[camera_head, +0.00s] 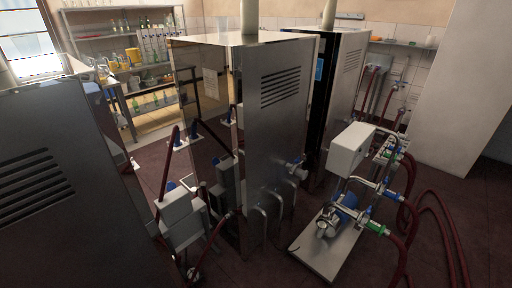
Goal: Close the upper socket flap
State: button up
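I cannot make out an upper socket flap for certain. Small blue parts (195,127) show low beside the middle steel cabinet (275,120); they are too small to tell whether they are flaps or whether any is open. Grey boxes (180,207) with dark red hoses stand at the cabinet's lower left. A blue fitting (297,163) sticks out of its right side. My gripper is not in view.
A pump cart (322,250) with a white box (350,148) stands at right. Dark red hoses (440,225) curve over the floor beside it. Another steel cabinet (60,190) fills the left. Shelves (150,95) with bottles stand behind.

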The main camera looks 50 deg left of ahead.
aim_at(171, 186)
jog(key=u, duration=2.6)
jog(key=i, duration=1)
jog(key=z, duration=0.3)
jog(key=k, duration=0.4)
jog(key=z, duration=0.85)
jog(key=i, duration=1.2)
jog(key=u, duration=1.35)
jog(key=i, duration=0.45)
jog(key=u, duration=0.4)
